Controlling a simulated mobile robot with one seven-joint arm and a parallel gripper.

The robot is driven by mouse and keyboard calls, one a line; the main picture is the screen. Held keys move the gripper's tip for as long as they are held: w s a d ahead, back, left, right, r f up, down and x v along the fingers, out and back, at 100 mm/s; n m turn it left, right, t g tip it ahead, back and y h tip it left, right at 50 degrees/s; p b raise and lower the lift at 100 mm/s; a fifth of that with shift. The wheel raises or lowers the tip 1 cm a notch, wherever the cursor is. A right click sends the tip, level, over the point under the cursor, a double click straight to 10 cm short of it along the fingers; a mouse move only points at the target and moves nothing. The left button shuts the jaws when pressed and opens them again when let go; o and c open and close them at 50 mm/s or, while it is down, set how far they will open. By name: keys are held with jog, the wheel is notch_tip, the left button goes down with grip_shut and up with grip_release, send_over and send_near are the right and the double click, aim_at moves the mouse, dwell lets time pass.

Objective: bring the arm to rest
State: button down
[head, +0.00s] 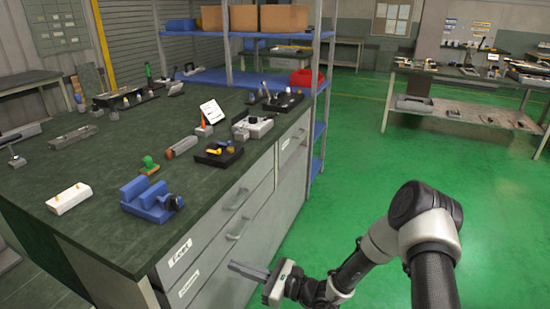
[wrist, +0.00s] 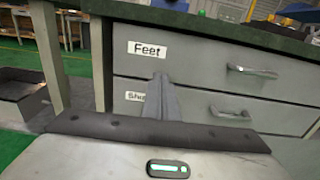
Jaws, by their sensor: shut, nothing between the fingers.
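My gripper (head: 249,271) shows in the head view at the lower middle, beside the drawer front of the workbench and below its top. Its two fingers lie together with nothing between them. In the wrist view the closed fingers (wrist: 161,97) point toward the drawers. My dark arm reaches in from the lower right of the head view, bent at the elbow. I cannot tell whether the fingertips touch the drawer front.
The workbench (head: 98,235) has a dark green top with a blue fixture (head: 150,198), a white block (head: 69,198) and several small parts. The upper drawer (wrist: 205,73) is labelled Feet and looks shut. Blue shelving (head: 232,80) stands behind. Green floor (head: 480,215) is clear at right.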

jog(key=s+d+r+n+g+h, duration=0.3)
jog(key=s+r+n+g, duration=0.1)
jog(key=s+r+n, duration=0.3)
jog(key=s+d+r+n+g+h, duration=0.3)
jog(key=s+r+n+g, duration=0.1)
jog(key=r+n, duration=0.4)
jog(key=s+d+r+n+t+h, duration=0.35)
jog(key=s+d+r+h, duration=0.2)
jog(key=d+r, duration=0.4)
jog(key=s+d+r+n+t+h, duration=0.35)
jog(key=s+d+r+h, duration=0.2)
jog(key=d, duration=0.65)
notch_tip(320, 180, up, 23)
jog(key=p, duration=2.2)
jog(key=shift+d+t, duration=0.3)
jog(key=shift+t, duration=0.1)
jog(key=shift+r, duration=0.1)
